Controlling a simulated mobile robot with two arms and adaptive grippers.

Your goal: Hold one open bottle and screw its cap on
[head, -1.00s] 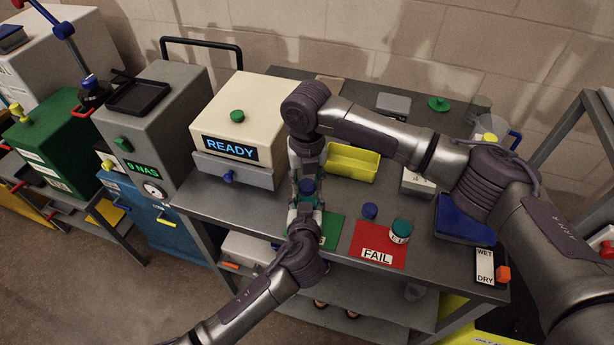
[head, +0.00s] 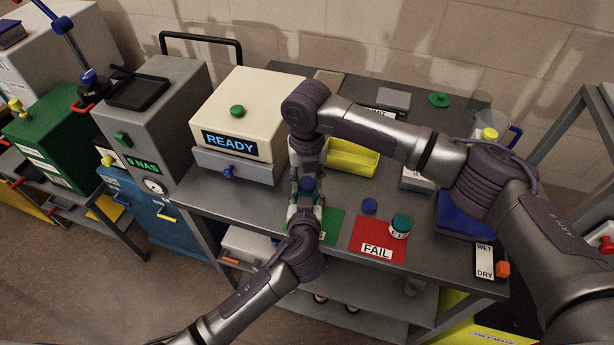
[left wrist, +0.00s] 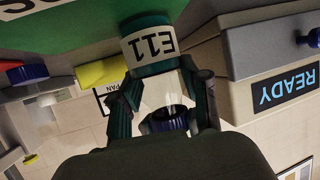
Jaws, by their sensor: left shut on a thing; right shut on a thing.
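A bottle (left wrist: 150,48) with a white E11 label and a teal lower part stands out in the left wrist view, which is upside down. My left gripper (left wrist: 164,90) is shut around it, one finger on each side. In the head view my left gripper (head: 303,210) is low, close over the green mat (head: 330,226), and largely hides the bottle. My right gripper (head: 308,172) reaches down from above and is shut on a blue cap (head: 308,185), directly over the bottle. Whether the cap touches the bottle mouth is hidden.
A second bottle (head: 400,226) stands on the red FAIL mat (head: 376,243), with a loose blue cap (head: 369,206) nearby. A yellow tray (head: 352,160) lies behind. The cream READY machine (head: 237,115) is close on the left. A blue tray (head: 460,222) is at right.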

